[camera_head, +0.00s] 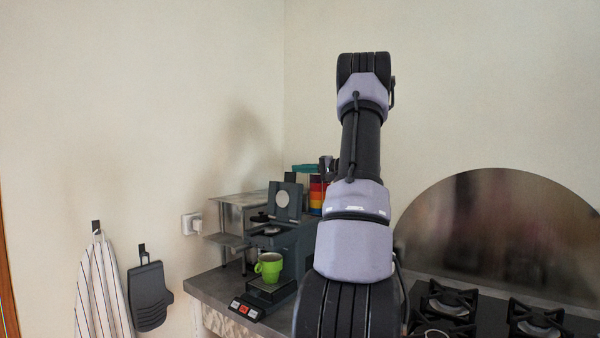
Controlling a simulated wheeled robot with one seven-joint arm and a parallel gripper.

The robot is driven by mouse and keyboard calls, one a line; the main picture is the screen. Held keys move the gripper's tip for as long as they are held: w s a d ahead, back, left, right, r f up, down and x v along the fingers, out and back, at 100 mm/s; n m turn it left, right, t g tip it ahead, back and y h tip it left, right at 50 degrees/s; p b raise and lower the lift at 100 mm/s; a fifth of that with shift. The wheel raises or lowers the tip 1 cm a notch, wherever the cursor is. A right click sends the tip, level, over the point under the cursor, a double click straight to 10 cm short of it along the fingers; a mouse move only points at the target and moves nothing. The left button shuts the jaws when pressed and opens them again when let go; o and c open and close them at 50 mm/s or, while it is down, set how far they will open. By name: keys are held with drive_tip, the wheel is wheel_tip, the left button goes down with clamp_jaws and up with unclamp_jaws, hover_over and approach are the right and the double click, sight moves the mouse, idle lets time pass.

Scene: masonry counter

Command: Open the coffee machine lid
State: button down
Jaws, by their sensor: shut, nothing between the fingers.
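The dark grey coffee machine (288,240) stands on the counter at the left of my arm. Its lid (286,202) is raised and stands nearly upright at the back of the top, with a pale round disc on its inner face. A green mug (268,266) stands on the machine's lower front platform. My arm rises through the middle of the picture, in front of the machine's right side. My gripper cannot be made out; the arm hides what lies behind it.
A metal rack (238,212) stands behind the machine at the left. Colourful stacked items (316,193) are behind it, partly hidden by my arm. A gas hob (480,312) is at the right. A striped towel (100,290) and a dark grey hanging item (148,295) hang at the left.

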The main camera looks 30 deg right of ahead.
drive_tip(key=v, duration=0.9)
drive_tip(key=shift+s, duration=0.35)
